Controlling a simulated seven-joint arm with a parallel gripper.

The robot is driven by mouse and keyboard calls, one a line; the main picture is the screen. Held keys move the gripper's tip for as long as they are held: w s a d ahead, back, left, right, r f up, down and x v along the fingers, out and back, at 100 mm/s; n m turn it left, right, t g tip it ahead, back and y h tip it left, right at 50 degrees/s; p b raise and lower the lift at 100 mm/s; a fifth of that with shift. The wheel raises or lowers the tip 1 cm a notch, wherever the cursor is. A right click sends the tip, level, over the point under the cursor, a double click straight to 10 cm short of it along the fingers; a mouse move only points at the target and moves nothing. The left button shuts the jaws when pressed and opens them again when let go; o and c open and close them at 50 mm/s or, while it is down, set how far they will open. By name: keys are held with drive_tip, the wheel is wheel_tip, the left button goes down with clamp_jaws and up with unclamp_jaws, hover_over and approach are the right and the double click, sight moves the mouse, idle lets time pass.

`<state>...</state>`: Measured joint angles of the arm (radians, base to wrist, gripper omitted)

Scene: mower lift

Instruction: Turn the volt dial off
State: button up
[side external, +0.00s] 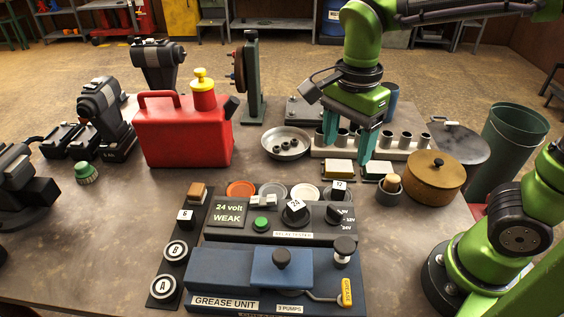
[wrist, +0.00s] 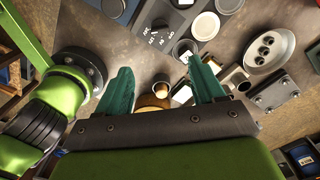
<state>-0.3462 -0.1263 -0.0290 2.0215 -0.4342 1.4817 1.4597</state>
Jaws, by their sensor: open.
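The black volt dial (side external: 334,213) is at the panel's right end, beside printed voltage marks including 12V and 24V. Its exact pointing is too small to tell. In the wrist view the dial and its marks (wrist: 158,34) show small near the top. My gripper (side external: 348,152) is open and empty, behind and above the panel, well apart from the dial. Its teal fingers also spread apart in the wrist view (wrist: 161,72).
Cubes marked 24 (side external: 295,205) and 12 (side external: 339,186) are at the panel. A blue grease unit (side external: 225,280) lies in front. A lidded wooden pot (side external: 435,178), small cup (side external: 389,190) and metal bowl (side external: 286,143) are near my gripper. A red fuel can (side external: 182,132) stands left.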

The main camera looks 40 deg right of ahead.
sight(335, 209)
wheel_tip(335, 209, down, 17)
drive_tip(key=shift+r, duration=0.1)
idle(0.3)
drive_tip(key=shift+c, duration=0.3)
drive_tip(key=c, duration=1)
